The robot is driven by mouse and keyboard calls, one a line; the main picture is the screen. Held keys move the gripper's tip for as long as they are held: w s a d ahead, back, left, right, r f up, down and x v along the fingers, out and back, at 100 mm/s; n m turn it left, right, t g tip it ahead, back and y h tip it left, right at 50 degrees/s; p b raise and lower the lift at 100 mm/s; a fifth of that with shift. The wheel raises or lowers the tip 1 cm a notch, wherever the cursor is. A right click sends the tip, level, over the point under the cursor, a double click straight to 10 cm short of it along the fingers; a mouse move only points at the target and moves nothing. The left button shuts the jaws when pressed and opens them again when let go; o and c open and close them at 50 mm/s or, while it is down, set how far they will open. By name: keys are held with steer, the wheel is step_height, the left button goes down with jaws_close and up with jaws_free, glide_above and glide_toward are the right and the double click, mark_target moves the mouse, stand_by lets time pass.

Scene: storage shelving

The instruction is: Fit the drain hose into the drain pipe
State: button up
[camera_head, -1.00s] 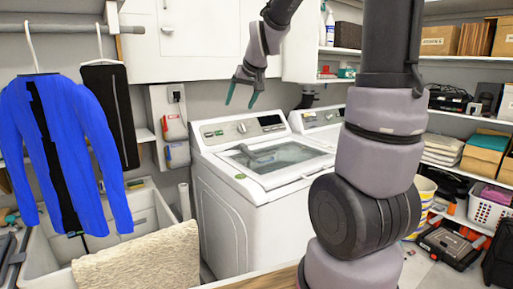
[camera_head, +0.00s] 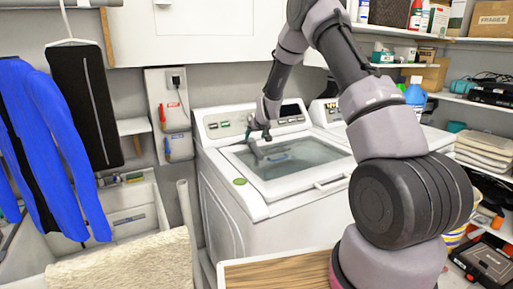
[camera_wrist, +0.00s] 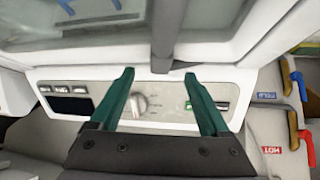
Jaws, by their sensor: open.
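My gripper (camera_head: 250,132) is over the back of the washing machine, near its control panel. In the wrist view its two teal fingers (camera_wrist: 159,75) are apart with nothing clearly held between them. A dark grey bar-like piece (camera_wrist: 163,38) shows just beyond the fingertips; I cannot tell whether it is the drain hose. A grey upright pipe (camera_head: 186,215) stands between the sink and the washer, apart from my gripper. It looks like the drain pipe, but its opening is not clear. No hose is seen entering it.
The white washer (camera_head: 240,215) has a glass lid and a control panel with a knob (camera_wrist: 138,104). A wall box (camera_head: 168,115) with red and blue valves is left of it. A blue garment (camera_head: 50,150), sink and beige towel (camera_head: 130,265) are at left. Loaded shelves stand at right.

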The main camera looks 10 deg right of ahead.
mark_target(252, 140)
steer(key=x, duration=0.7)
steer(key=shift+w+a, duration=0.15)
steer(key=shift+w, duration=0.4)
jaws_close()
